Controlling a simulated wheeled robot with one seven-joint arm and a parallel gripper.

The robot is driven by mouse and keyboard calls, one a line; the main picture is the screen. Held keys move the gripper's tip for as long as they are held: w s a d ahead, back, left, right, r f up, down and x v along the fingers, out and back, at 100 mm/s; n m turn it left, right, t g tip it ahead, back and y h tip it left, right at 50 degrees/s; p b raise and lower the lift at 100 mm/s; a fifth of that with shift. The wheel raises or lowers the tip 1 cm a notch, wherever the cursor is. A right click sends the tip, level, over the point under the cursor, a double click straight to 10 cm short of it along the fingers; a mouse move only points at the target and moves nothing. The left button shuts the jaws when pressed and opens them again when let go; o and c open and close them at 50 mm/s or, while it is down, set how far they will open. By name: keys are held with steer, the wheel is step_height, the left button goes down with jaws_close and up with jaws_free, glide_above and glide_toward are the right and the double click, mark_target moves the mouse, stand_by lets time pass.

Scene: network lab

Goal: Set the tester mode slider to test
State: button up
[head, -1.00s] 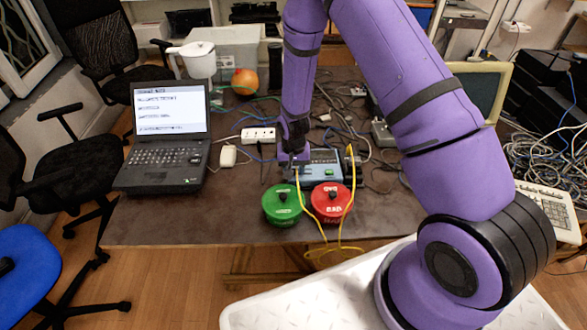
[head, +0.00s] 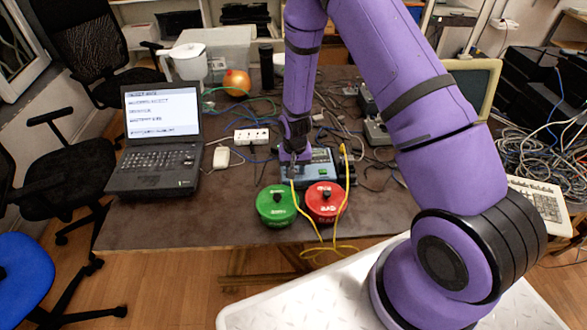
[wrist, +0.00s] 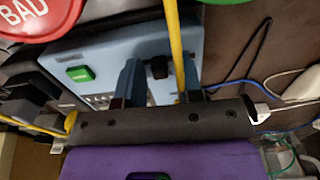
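The tester (head: 322,170) is a blue-grey box on the table, behind the green and red lidded pots. My gripper (head: 293,168) is low over the tester's left part, pointing down. In the wrist view the tester (wrist: 118,45) lies below my gripper (wrist: 158,88). Its two dark blue fingers are apart. A small black knob (wrist: 158,68), apparently the mode slider, shows in the gap between the fingers; I cannot tell whether either finger touches it. A green button (wrist: 80,73) is on the tester to the left. The slider's markings are not readable.
A yellow cable (wrist: 174,40) passes close to the fingers and loops past the green pot (head: 277,205) and red "BAD" pot (head: 325,202). Bare table lies front left.

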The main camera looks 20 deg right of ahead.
steer(key=shift+o, duration=0.3)
step_height(320, 180, up, 11)
stand_by(0.5)
stand_by(0.5)
steer(key=s+d+r+n+t, duration=0.1)
steer(key=s+r, duration=0.3)
steer(key=r, duration=0.9)
steer(key=s+d+r+n+t, duration=0.15)
steer(key=s+r, duration=0.25)
steer(key=r, duration=0.9)
steer(key=s+d+r+t, duration=0.1)
steer(key=s+r, duration=0.5)
steer(key=s, duration=0.4)
steer(key=s+d+r+n+t, duration=0.1)
steer(key=s+r, duration=0.5)
steer(key=s, duration=0.4)
steer(key=shift+s+t, duration=0.3)
steer(key=shift+t, duration=0.05)
steer(key=shift+w+r, duration=0.1)
steer(key=shift+r, duration=0.05)
